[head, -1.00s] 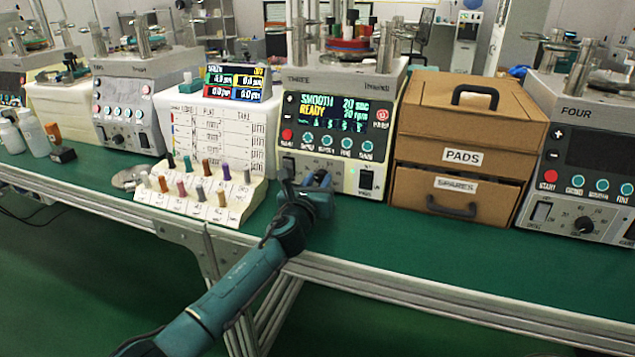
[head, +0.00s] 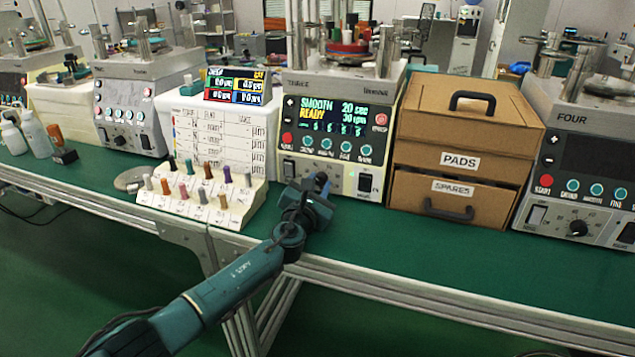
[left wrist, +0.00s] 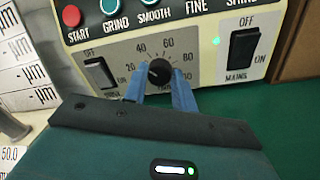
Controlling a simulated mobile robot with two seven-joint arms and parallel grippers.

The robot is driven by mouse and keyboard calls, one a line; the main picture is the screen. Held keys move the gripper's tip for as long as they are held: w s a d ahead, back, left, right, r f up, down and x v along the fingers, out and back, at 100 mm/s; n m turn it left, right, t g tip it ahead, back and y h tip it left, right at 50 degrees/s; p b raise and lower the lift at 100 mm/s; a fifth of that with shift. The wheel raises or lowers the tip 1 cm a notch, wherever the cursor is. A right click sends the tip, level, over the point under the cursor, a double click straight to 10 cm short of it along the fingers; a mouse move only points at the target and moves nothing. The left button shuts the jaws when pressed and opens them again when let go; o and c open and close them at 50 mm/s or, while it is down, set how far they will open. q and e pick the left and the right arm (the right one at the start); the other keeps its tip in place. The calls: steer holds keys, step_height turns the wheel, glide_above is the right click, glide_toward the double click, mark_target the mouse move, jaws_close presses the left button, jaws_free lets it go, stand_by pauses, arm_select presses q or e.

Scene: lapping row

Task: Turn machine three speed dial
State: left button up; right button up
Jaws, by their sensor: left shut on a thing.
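Machine three (head: 345,130) stands mid-bench, its screen (head: 333,115) reading "SMOOTH 20 sec", "READY" and what looks like 30 rpm. Its black speed dial (left wrist: 159,71) sits low on the front panel, among printed numbers from 20 up. A small light mark on the dial faces left or upper left. My left gripper (left wrist: 160,84) is shut on the dial, one blue finger at each side. In the head view my left gripper (head: 318,186) hides the dial. My right gripper is not in view.
The mains switch (left wrist: 241,48) is right of the dial; another rocker switch (left wrist: 100,74) is left. A cardboard box (head: 462,140) labelled PADS and SPARES stands right of the machine. A rack of coloured pegs (head: 240,207) stands left. Machine four (head: 580,150) is far right.

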arm_select(q)
steer(key=shift+m, duration=0.4)
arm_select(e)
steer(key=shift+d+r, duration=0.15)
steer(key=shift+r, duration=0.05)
arm_select(q)
steer(key=o, duration=1)
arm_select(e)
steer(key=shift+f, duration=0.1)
arm_select(q)
steer(key=shift+s, duration=0.1)
steer(key=shift+s+a+p, duration=0.1)
steer(key=shift+s+p, duration=0.15)
steer(key=shift+p, duration=0.25)
steer(key=p+v, duration=0.2)
steer(key=v, duration=0.2)
steer(key=shift+s+r, duration=0.1)
steer(key=shift+s, duration=0.1)
steer(key=p+v, duration=0.2)
steer(key=v, duration=0.5)
steer(key=shift+s+a+f, duration=0.1)
steer(key=shift+f, duration=0.1)
steer(key=shift+s+a, duration=0.1)
steer(key=shift+s, duration=0.3)
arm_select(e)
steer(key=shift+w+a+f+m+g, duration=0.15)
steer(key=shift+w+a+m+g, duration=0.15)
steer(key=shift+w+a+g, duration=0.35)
